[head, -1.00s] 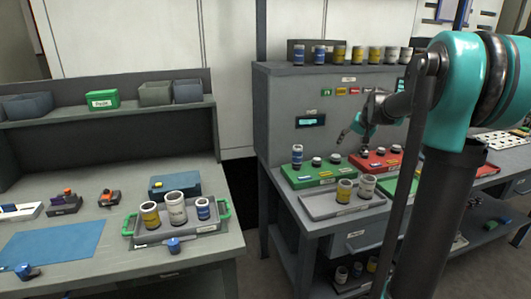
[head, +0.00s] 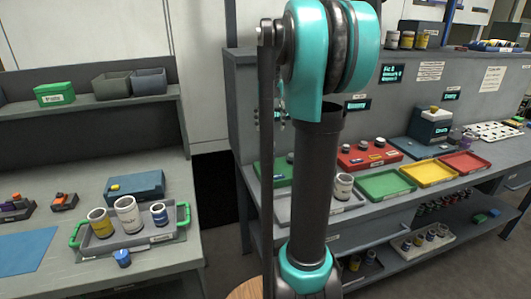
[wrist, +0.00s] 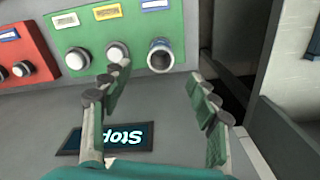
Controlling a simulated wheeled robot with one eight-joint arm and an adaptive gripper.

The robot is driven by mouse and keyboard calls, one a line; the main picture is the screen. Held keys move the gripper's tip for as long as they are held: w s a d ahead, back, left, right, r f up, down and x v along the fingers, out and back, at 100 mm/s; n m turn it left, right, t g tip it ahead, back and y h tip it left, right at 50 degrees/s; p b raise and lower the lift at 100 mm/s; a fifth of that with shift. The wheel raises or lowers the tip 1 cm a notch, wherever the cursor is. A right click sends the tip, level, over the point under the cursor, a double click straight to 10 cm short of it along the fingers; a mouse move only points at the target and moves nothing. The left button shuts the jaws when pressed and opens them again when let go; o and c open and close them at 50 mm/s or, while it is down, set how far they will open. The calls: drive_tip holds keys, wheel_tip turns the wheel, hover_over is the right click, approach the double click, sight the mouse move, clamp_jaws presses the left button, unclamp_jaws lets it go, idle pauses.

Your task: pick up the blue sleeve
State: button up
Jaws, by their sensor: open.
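A blue-and-white sleeve (wrist: 160,56) stands on the green fixture (wrist: 178,22) in the wrist view, at the end of a row with two white-topped posts. Its open round top faces the camera. My gripper (wrist: 157,73) is open and empty, its fingers spread to either side of the line to the sleeve, apart from it. In the head view my arm hides this sleeve and most of my gripper; part of the green fixture (head: 277,172) shows. Another blue-and-white sleeve (head: 159,215) stands in the grey tray with green handles (head: 157,237) on the left bench.
A red fixture (head: 371,153) sits beside the green one. Green (head: 386,184), yellow (head: 429,172) and red (head: 464,162) trays lie farther right. A dark gap separates the benches.

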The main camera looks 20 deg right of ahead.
sight(269, 154)
wheel_tip(269, 154, down, 8)
drive_tip(key=shift+r, duration=0.2)
drive_tip(key=shift+w+f, duration=0.15)
drive_tip(key=shift+f, duration=2.45)
drive_tip(key=shift+c, duration=0.3)
clamp_jaws()
